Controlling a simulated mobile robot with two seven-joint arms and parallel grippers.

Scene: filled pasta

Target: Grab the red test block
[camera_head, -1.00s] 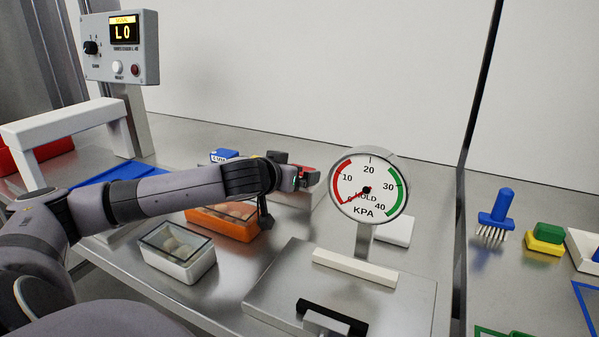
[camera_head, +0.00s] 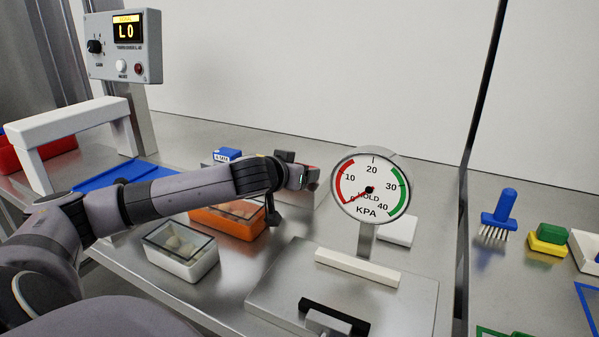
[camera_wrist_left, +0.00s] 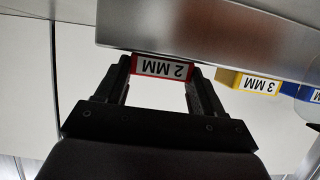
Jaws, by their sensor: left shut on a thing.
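The red test block (camera_wrist_left: 162,68), with a white label reading 2 MM, is between the two fingertips of my left gripper (camera_wrist_left: 161,78) in the left wrist view. The gripper is shut on it. The block appears upside down there, against the edge of a steel surface; I cannot tell whether it touches it. In the head view my left gripper (camera_head: 297,176) is behind the orange tray, left of the gauge, and the block is mostly hidden by it. My right gripper is not in view.
A yellow 3 MM block (camera_wrist_left: 252,83) and a blue block (camera_wrist_left: 303,93) sit beside the red one in the wrist view. The KPA gauge (camera_head: 370,187) stands close right of my gripper. An orange tray (camera_head: 230,222) and a lidded white tray (camera_head: 182,262) are below my forearm.

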